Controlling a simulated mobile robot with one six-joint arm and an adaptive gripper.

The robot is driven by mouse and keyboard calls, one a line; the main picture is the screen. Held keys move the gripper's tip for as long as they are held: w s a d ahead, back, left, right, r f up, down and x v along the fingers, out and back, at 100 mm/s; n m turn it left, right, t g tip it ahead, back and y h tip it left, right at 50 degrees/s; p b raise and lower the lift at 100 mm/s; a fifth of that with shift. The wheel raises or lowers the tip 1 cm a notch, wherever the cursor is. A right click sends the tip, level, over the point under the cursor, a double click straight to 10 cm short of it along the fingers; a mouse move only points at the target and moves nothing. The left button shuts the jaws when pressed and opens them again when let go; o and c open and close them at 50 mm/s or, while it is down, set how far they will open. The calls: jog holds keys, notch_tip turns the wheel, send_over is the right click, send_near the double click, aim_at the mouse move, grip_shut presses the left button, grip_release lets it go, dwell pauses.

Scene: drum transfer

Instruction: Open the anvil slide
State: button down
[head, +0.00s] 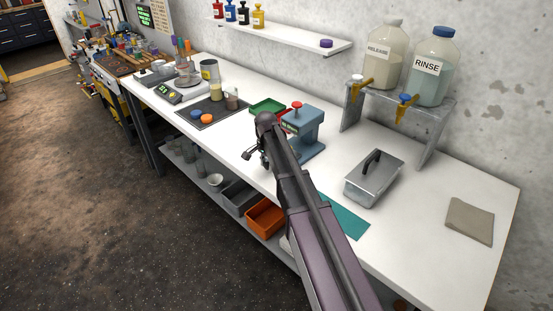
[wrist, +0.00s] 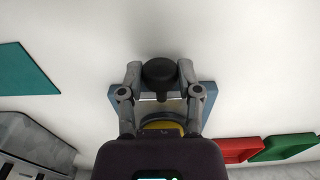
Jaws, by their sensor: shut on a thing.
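The blue-grey press (head: 304,132) with a red top knob (head: 297,105) stands on the white bench in the head view. In the wrist view its blue body (wrist: 207,98) shows behind my fingers, with a yellow part (wrist: 161,126) below. My gripper (wrist: 159,72) is shut on a black rounded knob (wrist: 160,82) at the front of the press, one finger on each side. I take this knob for the anvil slide's handle; the slide itself is mostly hidden by my gripper. In the head view my gripper (head: 250,154) is at the press's left front, partly hidden by my arm.
A green tray (head: 267,107) and a red tray (wrist: 236,149) sit beside the press. A teal mat (head: 345,217) and a lidded steel box (head: 375,178) lie to its right. The RELEASE and RINSE jugs (head: 427,83) stand on a rack behind. Bench in front is clear.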

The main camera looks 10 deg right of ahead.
jog(key=shift+s+a, duration=0.65)
jog(key=shift+a, duration=0.35)
jog(key=shift+s+a, duration=0.65)
jog(key=shift+a, duration=0.3)
jog(key=shift+c, duration=1.5)
grip_release()
jog(key=shift+a, duration=0.1)
jog(key=shift+r, duration=0.1)
